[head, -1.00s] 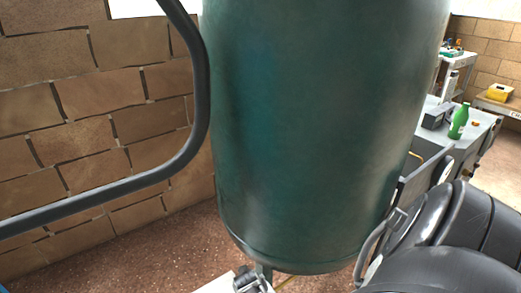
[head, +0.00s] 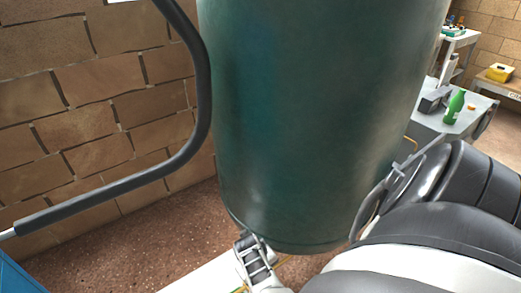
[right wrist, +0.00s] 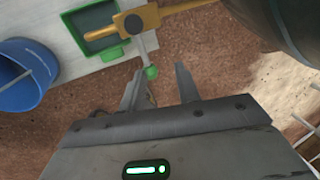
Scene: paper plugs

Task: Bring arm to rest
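In the head view a bulky black and white arm part of mine (head: 430,225) fills the lower right, beside the green tank. My left gripper is in neither view.
A large dark green tank (head: 310,120) stands close in front, before a brick wall (head: 90,110). A black curved bar (head: 150,175) crosses the left. A green bottle (head: 454,106) stands on a grey bench at right. A blue bucket (right wrist: 38,62) and green tray (right wrist: 92,22) lie left of the gripper.

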